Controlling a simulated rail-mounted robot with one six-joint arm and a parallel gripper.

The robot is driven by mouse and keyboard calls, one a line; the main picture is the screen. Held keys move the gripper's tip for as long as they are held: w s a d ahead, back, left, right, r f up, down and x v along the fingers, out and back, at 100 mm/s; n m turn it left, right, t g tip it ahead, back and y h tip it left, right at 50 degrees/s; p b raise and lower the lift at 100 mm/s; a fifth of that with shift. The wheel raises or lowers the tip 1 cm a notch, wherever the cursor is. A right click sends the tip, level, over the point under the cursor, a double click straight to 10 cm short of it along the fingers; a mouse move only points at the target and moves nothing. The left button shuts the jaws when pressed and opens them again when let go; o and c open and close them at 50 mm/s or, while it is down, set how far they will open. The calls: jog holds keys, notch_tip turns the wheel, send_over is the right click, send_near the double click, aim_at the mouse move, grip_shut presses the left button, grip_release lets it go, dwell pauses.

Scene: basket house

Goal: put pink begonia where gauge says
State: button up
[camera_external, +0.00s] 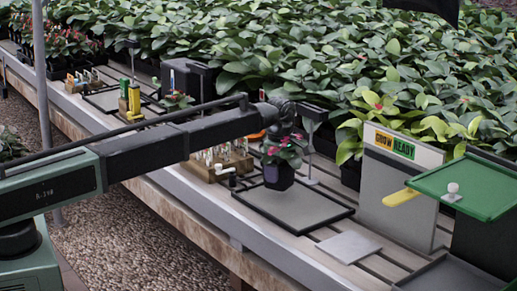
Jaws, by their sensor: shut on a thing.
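The pink begonia (281,152) has pink flowers, green leaves and a dark pot. It hangs roughly upright below my gripper (289,129), over a black-rimmed grey tray (309,225). My gripper is shut on the begonia; its fingertips are largely hidden by leaves. Right of the tray stands a grey board with a sign reading GROW on orange-yellow and READY on green (395,144). A yellow lever (401,197) sticks out by the board. No needle can be made out on the sign. A dark box (187,78) with a small coloured strip stands farther left.
A green panel (470,180) with a white knob tops a dark bin at right. A pale plate (348,247) lies on the slats. A wooden rack (232,166) stands left of the tray.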

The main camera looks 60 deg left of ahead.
notch_tip(320, 180, down, 3)
jog(key=shift+f+b, duration=0.15)
jog(key=shift+b, duration=0.65)
jog(key=shift+r, duration=0.25)
jog(key=shift+f, duration=0.1)
jog(key=o, duration=0.9)
notch_tip(320, 180, up, 13)
jog(key=p, duration=1.2)
jog(key=shift+f+p, duration=0.2)
jog(key=shift+p, duration=0.2)
jog(key=shift+f, duration=0.15)
